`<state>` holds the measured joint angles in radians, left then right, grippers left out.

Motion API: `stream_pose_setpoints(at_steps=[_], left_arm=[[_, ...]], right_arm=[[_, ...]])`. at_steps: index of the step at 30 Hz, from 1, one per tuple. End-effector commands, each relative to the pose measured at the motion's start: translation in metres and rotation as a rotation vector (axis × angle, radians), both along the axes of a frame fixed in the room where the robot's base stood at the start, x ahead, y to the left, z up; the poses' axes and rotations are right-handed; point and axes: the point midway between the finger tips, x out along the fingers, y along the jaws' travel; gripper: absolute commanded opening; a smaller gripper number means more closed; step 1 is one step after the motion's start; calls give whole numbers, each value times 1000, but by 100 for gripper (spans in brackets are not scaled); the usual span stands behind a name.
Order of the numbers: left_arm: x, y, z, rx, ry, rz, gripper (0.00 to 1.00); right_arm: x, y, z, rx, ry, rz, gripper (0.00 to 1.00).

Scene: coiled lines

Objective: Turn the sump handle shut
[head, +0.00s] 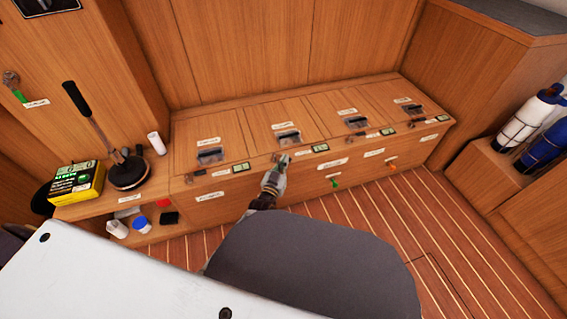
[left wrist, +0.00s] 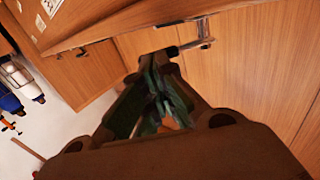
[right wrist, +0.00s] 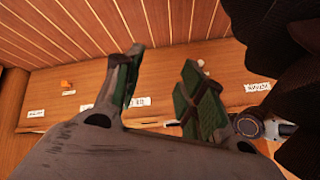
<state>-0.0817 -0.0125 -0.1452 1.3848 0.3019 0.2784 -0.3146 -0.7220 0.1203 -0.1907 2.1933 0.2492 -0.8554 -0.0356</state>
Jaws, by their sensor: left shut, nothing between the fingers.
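Two small turn handles show on the bench front in the head view, a green one (head: 334,183) pointing down and an orange one (head: 391,165). Another green handle (head: 15,88) is on the left wall. Their labels are too small to read, so I cannot tell which is the sump handle. My left gripper (head: 284,158) is at the bench's front top edge, left of and above the front green handle; its fingers (left wrist: 165,85) are shut and empty. My right gripper (right wrist: 160,85) has its fingers apart, facing the bench front; an orange handle (right wrist: 67,84) shows beyond it.
The bench (head: 215,185) has several lids with dark latches. A metal latch (left wrist: 190,45) is close beyond my left fingertips. A yellow-green box (head: 77,183) and a plunger-like tool (head: 128,172) stand at the left. Bottles (head: 530,118) stand far right. Some plank floor (head: 425,215) is clear.

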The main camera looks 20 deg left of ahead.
Motion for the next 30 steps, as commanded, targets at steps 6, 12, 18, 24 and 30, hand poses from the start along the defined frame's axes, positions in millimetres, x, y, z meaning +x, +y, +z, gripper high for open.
stream_pose_setpoints(at_steps=[6,12,18,24,30], left_arm=[[3,-1,1,2,-1,12,0],[5,-4,2,0,-2,11,0],[9,-6,2,-1,-2,11,0],[17,-10,3,1,-3,11,0],[28,-14,2,0,-1,11,0]], right_arm=[[0,-1,4,-3,3,-2,40],[-1,-1,8,-7,8,-5,40],[-4,-2,13,-20,30,3,40],[-2,-4,28,-35,37,14,40],[-1,-6,40,-52,51,25,40]])
